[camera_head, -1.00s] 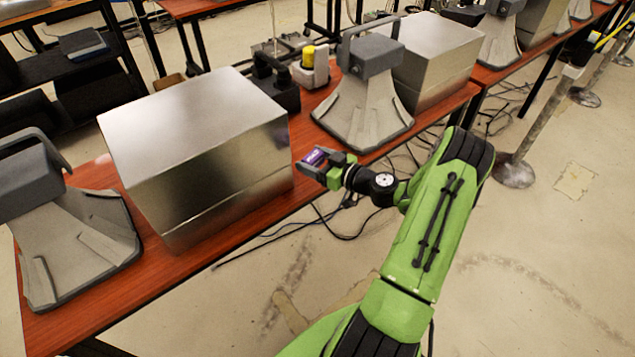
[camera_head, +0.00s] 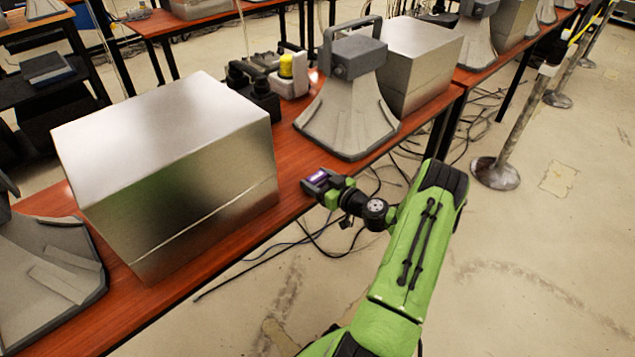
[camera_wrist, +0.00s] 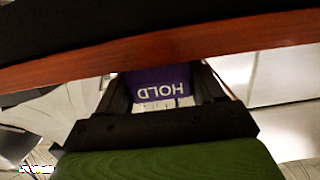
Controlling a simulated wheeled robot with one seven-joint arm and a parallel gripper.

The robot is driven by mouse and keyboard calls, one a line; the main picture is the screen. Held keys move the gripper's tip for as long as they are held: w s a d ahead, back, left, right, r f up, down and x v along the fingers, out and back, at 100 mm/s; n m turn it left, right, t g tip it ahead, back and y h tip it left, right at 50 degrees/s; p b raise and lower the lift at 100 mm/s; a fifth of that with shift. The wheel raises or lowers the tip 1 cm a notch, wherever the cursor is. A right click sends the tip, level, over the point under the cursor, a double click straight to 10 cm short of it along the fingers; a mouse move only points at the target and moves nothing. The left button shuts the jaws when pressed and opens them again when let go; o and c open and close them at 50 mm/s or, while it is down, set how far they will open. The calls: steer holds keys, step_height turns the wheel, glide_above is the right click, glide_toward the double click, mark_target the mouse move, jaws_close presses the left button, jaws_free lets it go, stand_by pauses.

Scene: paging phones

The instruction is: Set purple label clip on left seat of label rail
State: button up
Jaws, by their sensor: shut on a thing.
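The purple label clip (camera_wrist: 160,82) is between the two fingers of my gripper (camera_wrist: 162,98) in the wrist view. Its face reads "HOLD", upside down in that view. In the head view my gripper (camera_head: 318,181) is shut on the clip (camera_head: 320,177) beside the front edge of the wooden table (camera_head: 289,207), between a silver box and a grey horn. I cannot make out the label rail in either view.
A large silver box (camera_head: 165,165) stands left of my gripper. A grey horn loudspeaker (camera_head: 350,110) stands behind it, with black and white devices (camera_head: 288,78) at the table's back. Cables (camera_head: 300,245) hang below the table edge. The floor at right has free room, with a post (camera_head: 520,125) farther back.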

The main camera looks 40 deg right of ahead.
steer(key=shift+f, duration=0.1)
steer(key=o, duration=1)
